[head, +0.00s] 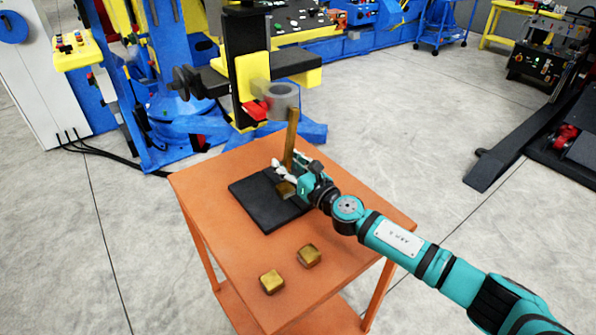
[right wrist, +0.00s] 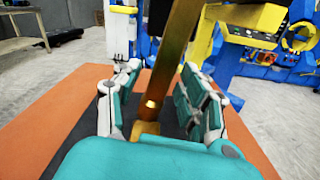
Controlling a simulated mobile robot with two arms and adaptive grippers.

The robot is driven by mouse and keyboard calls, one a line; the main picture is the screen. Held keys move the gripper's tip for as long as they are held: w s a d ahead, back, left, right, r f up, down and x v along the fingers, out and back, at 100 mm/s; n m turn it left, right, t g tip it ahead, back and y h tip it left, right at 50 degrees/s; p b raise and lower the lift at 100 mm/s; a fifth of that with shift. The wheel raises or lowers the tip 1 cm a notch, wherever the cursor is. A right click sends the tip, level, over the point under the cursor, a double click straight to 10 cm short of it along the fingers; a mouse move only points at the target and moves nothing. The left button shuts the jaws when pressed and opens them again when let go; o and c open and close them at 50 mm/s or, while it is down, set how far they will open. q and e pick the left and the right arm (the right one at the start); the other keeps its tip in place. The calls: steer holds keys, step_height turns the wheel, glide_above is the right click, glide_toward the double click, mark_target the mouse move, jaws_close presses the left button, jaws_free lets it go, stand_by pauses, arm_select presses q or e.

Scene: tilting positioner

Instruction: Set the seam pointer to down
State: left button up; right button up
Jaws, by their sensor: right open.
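A tall brass bar (head: 291,140) rises from a small brass block (head: 285,188) on a black plate (head: 262,207), leaning slightly. Its top end meets a grey ring (head: 283,101) in the head view; I cannot tell if they touch. A red piece (head: 257,109) sits beside the ring on the yellow and black positioner. I cannot tell for sure which part is the seam pointer. My right gripper (head: 290,172) is open, low at the bar. In the right wrist view the brass bar (right wrist: 168,65) stands between its open fingers (right wrist: 158,100). My left gripper is not in view.
The black plate lies on an orange table (head: 215,175). Two loose brass blocks (head: 271,281) (head: 309,255) lie near its front edge. Blue and yellow machinery (head: 180,110) stands behind.

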steer(key=v, duration=1.1)
steer(key=shift+s+d, duration=0.25)
steer(key=shift+d, duration=0.1)
steer(key=shift+s+f, duration=0.1)
steer(key=shift+f, duration=0.1)
